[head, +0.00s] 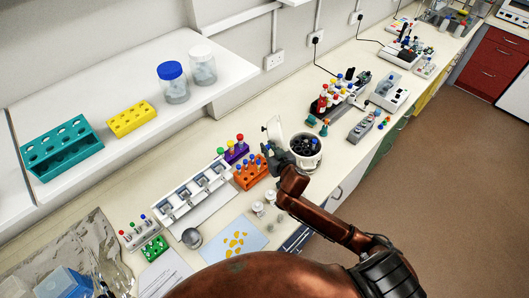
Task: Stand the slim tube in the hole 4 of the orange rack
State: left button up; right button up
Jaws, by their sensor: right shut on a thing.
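The orange rack (250,174) stands on the bench near the middle of the view, with several blue-capped tubes along it. My right gripper (269,152) is just beyond and to the right of the rack, above the bench. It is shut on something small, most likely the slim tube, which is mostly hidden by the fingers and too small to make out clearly. The rack's hole numbers cannot be read, and my gripper and arm are close to its right end. My left gripper is not in view.
A purple rack (236,152) with colored caps stands behind the orange rack. A white row of holders (192,193) is to the left. Small jars (258,208) stand in front.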

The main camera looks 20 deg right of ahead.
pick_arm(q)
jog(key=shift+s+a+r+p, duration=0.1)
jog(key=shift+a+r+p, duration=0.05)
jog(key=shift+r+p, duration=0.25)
pick_arm(e)
jog(key=w+f, duration=0.3)
jog(key=f, duration=0.5)
jog(key=shift+w+d, duration=0.2)
jog(key=shift+w, duration=0.1)
jog(key=shift+f, duration=0.1)
pick_arm(q)
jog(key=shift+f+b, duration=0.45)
jog(key=shift+b, duration=0.05)
pick_arm(e)
jog(key=shift+f, duration=0.55)
jog(key=o, duration=0.8)
jog(key=shift+r, duration=0.1)
jog(key=v, duration=0.6)
jog(key=r+v, duration=0.1)
jog(key=v, duration=0.5)
jog(key=shift+r, duration=0.15)
